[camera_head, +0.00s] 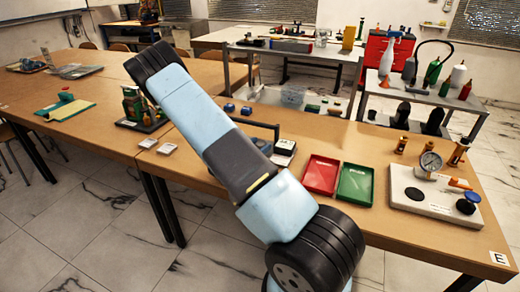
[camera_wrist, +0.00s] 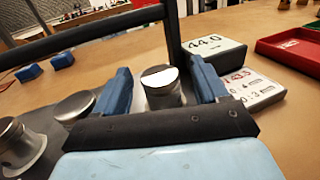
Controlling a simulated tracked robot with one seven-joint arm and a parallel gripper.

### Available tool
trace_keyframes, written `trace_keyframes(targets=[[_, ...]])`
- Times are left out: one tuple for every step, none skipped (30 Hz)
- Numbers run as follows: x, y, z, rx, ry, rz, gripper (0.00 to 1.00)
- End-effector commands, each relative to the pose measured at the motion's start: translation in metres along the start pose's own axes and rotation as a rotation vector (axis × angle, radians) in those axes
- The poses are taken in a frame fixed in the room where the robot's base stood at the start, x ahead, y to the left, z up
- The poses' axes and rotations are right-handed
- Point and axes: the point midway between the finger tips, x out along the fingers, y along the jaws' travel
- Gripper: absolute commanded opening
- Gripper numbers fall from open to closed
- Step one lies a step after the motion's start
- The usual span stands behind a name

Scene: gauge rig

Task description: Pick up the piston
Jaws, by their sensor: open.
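In the wrist view my gripper (camera_wrist: 160,68) has its two blue fingers apart, one on each side of a short silver metal cylinder (camera_wrist: 162,92) with a bright flat top. The cylinder stands upright between the fingers, and neither finger visibly presses on it. Its lower part is hidden by my gripper's dark body. No label marks it as the piston, so I cannot tell for sure. Two similar metal pieces (camera_wrist: 75,106) (camera_wrist: 14,138) stand to its left on a grey base. In the head view my arm hides most of this spot.
A black handle frame (camera_wrist: 100,26) rises just beyond the fingers. A 44.0 display box (camera_wrist: 203,44) and a second display box (camera_wrist: 255,90) stand to the right. A red tray (camera_head: 321,175), green tray (camera_head: 355,184) and gauge (camera_head: 431,161) on a white board lie farther right.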

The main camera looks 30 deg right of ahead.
Motion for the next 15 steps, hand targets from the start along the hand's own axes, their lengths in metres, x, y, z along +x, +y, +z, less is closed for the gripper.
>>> trace_keyframes(targets=[[-0.0002,0.0,0.0,0.0,0.0,0.0,0.73],[-0.0003,0.0,0.0,0.0,0.0,0.0,0.73],[-0.0003,0.0,0.0,0.0,0.0,0.0,0.69],[-0.0003,-0.0001,0.0,0.0,0.0,0.0,0.66],[-0.0003,-0.0001,0.0,0.0,0.0,0.0,0.63],[-0.0004,-0.0001,0.0,0.0,0.0,0.0,0.59],[-0.0004,-0.0001,0.0,0.0,0.0,0.0,0.56],[-0.0004,-0.0001,0.0,0.0,0.0,0.0,0.54],[-0.0005,-0.0001,0.0,0.0,0.0,0.0,0.5],[-0.0005,-0.0001,0.0,0.0,0.0,0.0,0.47],[-0.0005,-0.0001,0.0,0.0,0.0,0.0,0.44],[-0.0005,-0.0001,0.0,0.0,0.0,0.0,0.4],[-0.0005,-0.0001,0.0,0.0,0.0,0.0,0.37],[-0.0005,-0.0001,0.0,0.0,0.0,0.0,0.34],[-0.0005,-0.0001,0.0,0.0,0.0,0.0,0.31]])
